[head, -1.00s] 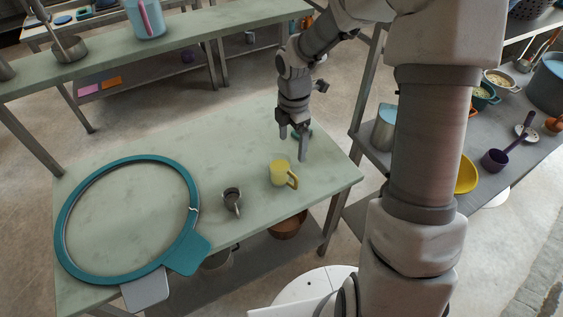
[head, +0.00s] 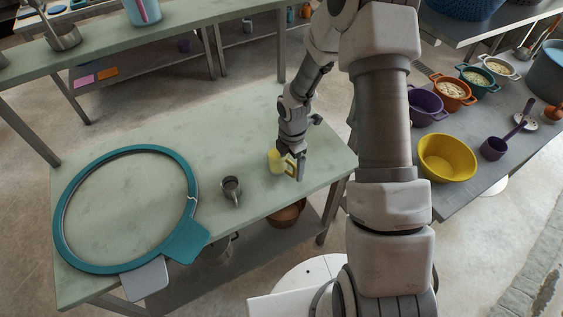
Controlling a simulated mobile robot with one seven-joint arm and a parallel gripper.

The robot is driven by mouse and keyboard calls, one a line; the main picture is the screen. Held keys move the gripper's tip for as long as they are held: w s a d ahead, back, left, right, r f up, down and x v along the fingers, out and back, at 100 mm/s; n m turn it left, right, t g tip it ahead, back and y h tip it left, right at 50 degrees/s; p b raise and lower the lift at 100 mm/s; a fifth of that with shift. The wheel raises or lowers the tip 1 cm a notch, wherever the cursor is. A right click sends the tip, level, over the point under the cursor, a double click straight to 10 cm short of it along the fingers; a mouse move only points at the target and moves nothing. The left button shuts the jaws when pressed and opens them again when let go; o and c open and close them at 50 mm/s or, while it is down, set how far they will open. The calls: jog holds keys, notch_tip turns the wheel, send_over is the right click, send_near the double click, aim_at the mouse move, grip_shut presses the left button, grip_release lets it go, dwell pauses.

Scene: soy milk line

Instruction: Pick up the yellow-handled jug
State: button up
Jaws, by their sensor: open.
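The yellow-handled jug (head: 273,157) stands on the pale green table near its right end. It has a yellow body, and its handle points to the lower right. My gripper (head: 292,172) points down at the jug, with its fingers at the handle side. The fingers are open, and they partly hide the jug and its handle. I cannot tell whether they touch the handle.
A small grey metal jug (head: 231,189) stands left of the yellow one. A large teal ring (head: 65,232) lies on the table's left half. At right, a grey bench holds a yellow bowl (head: 447,160) and several pots. The table's back middle is clear.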

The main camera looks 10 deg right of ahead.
jog(key=shift+f, duration=1.3)
grip_shut()
